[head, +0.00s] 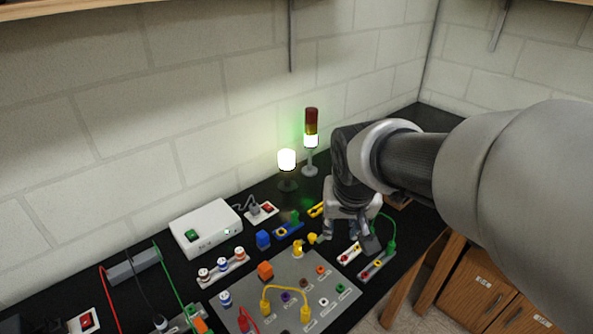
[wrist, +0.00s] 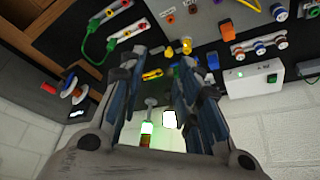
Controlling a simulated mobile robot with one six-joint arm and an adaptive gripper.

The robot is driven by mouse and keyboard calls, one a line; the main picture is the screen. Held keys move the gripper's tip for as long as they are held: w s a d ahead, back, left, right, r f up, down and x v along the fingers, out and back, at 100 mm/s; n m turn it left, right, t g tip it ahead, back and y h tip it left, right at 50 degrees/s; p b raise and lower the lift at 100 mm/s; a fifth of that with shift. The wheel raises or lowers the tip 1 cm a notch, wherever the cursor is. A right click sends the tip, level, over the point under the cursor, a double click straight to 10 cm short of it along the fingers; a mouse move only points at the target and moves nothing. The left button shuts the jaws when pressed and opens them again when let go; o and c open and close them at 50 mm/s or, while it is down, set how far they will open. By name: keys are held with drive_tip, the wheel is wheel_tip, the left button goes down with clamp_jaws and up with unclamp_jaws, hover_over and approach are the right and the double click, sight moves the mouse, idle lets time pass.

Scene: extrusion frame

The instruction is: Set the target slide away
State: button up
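My gripper (head: 347,228) hangs over the black bench behind the grey panel (head: 281,284). In the wrist view my gripper (wrist: 158,72) has its two dark fingers spread, with nothing held between them. A blue base with a green block (head: 289,228) lies just left of my gripper and may be a slide; I cannot tell which thing is the target slide. A yellow bar (head: 316,210) lies behind it, and the yellow bar (wrist: 152,75) shows between the fingers in the wrist view. A blue block (head: 263,240) stands to the left.
A stack light (head: 311,128) and a glowing lamp (head: 287,160) stand at the back near the wall. A white box (head: 206,228) is at left. Two socket strips (head: 377,266) with a green cable lie right of the panel. Cables cross the front left.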

approach(312, 236)
drive_tip(key=shift+m, duration=0.3)
drive_tip(key=b+x, duration=0.3)
drive_tip(key=x, duration=0.5)
drive_tip(key=shift+w+f, duration=0.15)
drive_tip(key=shift+c, duration=0.3)
clamp_jaws()
